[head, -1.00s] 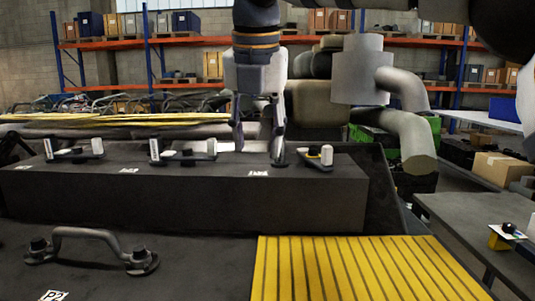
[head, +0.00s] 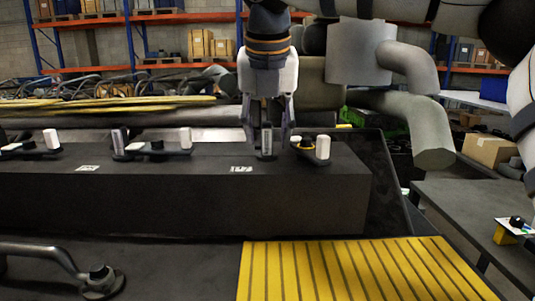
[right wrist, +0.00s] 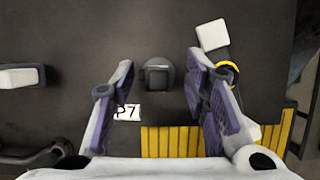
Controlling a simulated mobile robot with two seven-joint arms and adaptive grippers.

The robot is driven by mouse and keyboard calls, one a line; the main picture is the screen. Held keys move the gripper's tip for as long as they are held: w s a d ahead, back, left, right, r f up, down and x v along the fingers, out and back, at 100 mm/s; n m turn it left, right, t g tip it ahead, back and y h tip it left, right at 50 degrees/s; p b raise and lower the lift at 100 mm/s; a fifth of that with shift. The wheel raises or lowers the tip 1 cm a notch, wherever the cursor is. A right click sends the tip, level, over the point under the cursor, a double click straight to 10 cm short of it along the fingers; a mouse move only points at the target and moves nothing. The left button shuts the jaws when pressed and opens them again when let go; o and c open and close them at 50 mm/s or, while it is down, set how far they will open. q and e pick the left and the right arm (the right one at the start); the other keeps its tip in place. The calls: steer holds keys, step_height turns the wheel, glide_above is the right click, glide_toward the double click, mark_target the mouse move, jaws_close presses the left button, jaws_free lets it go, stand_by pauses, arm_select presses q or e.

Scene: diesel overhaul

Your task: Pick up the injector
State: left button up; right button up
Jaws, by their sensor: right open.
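A small grey upright part (head: 266,143), which looks like the injector, stands on the long dark block (head: 200,200). In the right wrist view it is a dark square base with a rounded top (right wrist: 158,75). My right gripper (head: 268,148) points down over it, open. In the right wrist view its purple-padded fingers (right wrist: 165,90) are on either side of the part, with clear gaps to both. My left gripper is not in view.
Beside the right finger is a bracket with a white block (head: 322,147) and a yellow ring (right wrist: 228,66). Another bracket with white block (head: 185,138) stands to the left. A yellow ribbed panel (head: 350,270) and a dark handle (head: 40,252) lie in front.

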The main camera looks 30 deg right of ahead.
steer(key=shift+w+f, duration=0.2)
steer(key=shift+f, duration=0.15)
jaws_close()
step_height(320, 180, up, 15)
stand_by(1.1)
